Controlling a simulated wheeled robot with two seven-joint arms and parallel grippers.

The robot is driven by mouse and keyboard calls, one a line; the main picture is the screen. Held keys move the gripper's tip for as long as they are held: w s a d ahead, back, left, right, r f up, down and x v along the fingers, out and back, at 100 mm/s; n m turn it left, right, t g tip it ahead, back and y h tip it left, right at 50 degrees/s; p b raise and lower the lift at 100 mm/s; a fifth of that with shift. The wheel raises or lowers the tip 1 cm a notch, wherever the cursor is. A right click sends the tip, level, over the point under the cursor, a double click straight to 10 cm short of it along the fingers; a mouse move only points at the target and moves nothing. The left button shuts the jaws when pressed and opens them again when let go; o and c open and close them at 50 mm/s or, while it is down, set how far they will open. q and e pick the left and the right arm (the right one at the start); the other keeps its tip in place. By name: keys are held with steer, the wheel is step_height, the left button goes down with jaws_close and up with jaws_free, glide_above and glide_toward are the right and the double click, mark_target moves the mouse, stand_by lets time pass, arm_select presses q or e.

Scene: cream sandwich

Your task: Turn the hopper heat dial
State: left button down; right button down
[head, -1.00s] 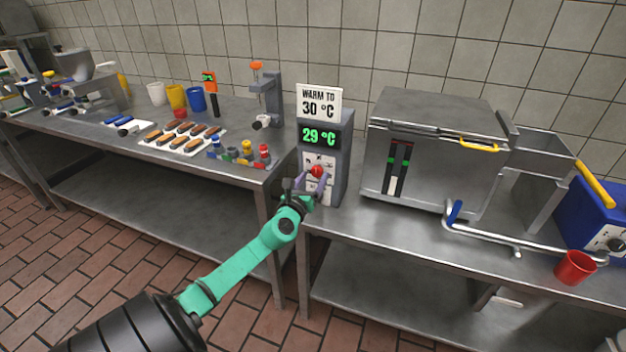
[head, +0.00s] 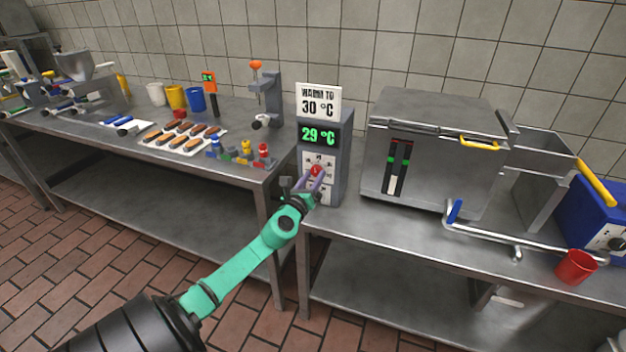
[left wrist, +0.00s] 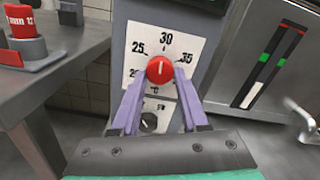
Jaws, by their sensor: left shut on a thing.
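The red heat dial (head: 316,170) sits on the front of a grey control box (head: 341,160). The box's green display (head: 320,136) reads 29 °C, and the sign (head: 319,103) above it reads "WARM TO 30 °C". In the left wrist view the red dial (left wrist: 160,69) has a white pointer aimed up near the 30 mark on its white scale (left wrist: 140,50). My left gripper (head: 314,176) is at the dial, its purple fingers on either side and shut on it. A smaller dark knob (left wrist: 149,122) shows below, between the fingers. My right gripper is not in view.
A steel hopper (head: 430,155) with a yellow handle stands right of the box, beside a bent pipe (head: 490,238) and a red cup (head: 575,266). Left are small coloured-topped pieces (head: 240,153) and a tray of fingers (head: 165,146). A gap separates the two tables.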

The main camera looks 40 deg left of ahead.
arm_select(q)
steer(key=shift+f+n+b, duration=0.15)
steer(key=shift+n+b, duration=0.4)
steer(key=shift+n, duration=0.65)
steer(key=n, duration=0.2)
steer(key=shift+d+n+b, duration=0.1)
steer(key=shift+n+b, duration=0.3)
steer(key=n, duration=0.5)
steer(key=shift+n+b, duration=0.3)
steer(key=shift+c, duration=2.1)
jaws_free()
steer(key=shift+r, duration=0.2)
